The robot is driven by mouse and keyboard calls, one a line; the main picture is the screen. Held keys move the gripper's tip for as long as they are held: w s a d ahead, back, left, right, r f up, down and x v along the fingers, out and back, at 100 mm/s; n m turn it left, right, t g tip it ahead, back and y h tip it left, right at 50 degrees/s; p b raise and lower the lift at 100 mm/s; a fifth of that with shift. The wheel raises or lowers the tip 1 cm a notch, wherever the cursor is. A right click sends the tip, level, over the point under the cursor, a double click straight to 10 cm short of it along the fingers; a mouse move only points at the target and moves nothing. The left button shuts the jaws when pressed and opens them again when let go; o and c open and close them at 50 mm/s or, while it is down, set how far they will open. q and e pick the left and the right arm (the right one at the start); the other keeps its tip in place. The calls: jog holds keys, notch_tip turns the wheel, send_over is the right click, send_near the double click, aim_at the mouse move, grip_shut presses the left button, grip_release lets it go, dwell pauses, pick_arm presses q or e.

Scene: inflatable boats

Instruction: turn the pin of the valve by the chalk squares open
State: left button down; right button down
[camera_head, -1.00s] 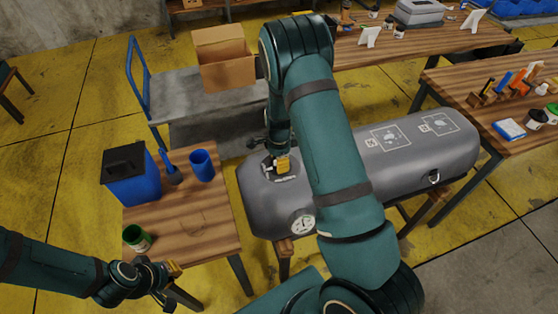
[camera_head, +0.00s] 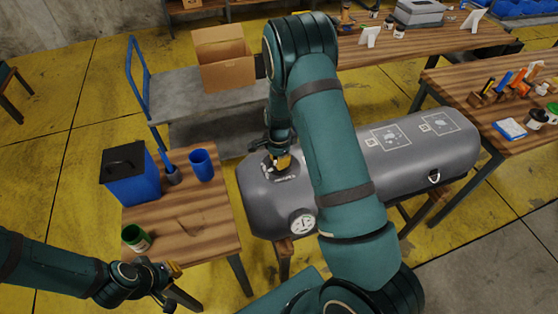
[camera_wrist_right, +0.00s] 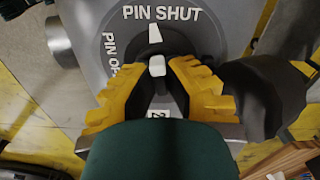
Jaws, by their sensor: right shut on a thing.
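The grey inflatable tube (camera_head: 345,150) lies on a wooden stand, with chalk squares (camera_head: 390,137) drawn on its right half. A valve (camera_head: 268,163) sits near its left end, with a gap between it and the squares partly hidden by my right arm. My right gripper (camera_head: 281,162) is down at this valve. In the right wrist view, its yellow fingers (camera_wrist_right: 158,88) are shut on the valve's pin (camera_wrist_right: 157,66), whose white tip shows between them. A white mark points at "PIN SHUT"; a second label at left is partly covered. My left gripper (camera_head: 172,286) looks open and empty at lower left.
A round gauge (camera_head: 303,222) is on the tube's near side. A small wooden table (camera_head: 190,225) at left holds a blue bin (camera_head: 132,178), a blue cup (camera_head: 202,164) and a green can (camera_head: 136,238). A cart (camera_head: 215,105) with a cardboard box (camera_head: 223,60) stands behind.

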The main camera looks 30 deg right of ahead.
jog(key=n, duration=0.2)
jog(key=n+b, duration=0.1)
jog(key=n, duration=0.1)
jog(key=shift+s+f+n, duration=0.15)
jog(key=shift+n, duration=0.15)
jog(key=n+b, duration=0.1)
jog(key=n, duration=0.2)
jog(key=shift+n, duration=0.4)
jog(key=n+b, duration=0.1)
jog(key=n, duration=0.2)
jog(key=shift+s, duration=0.15)
jog(key=shift+d+n+b, duration=0.15)
jog(key=shift+n+b, duration=0.5)
jog(key=shift+n, duration=1.45)
jog(key=c, duration=1)
grip_release()
notch_tip(320, 180, up, 12)
jog(key=shift+r, duration=0.1)
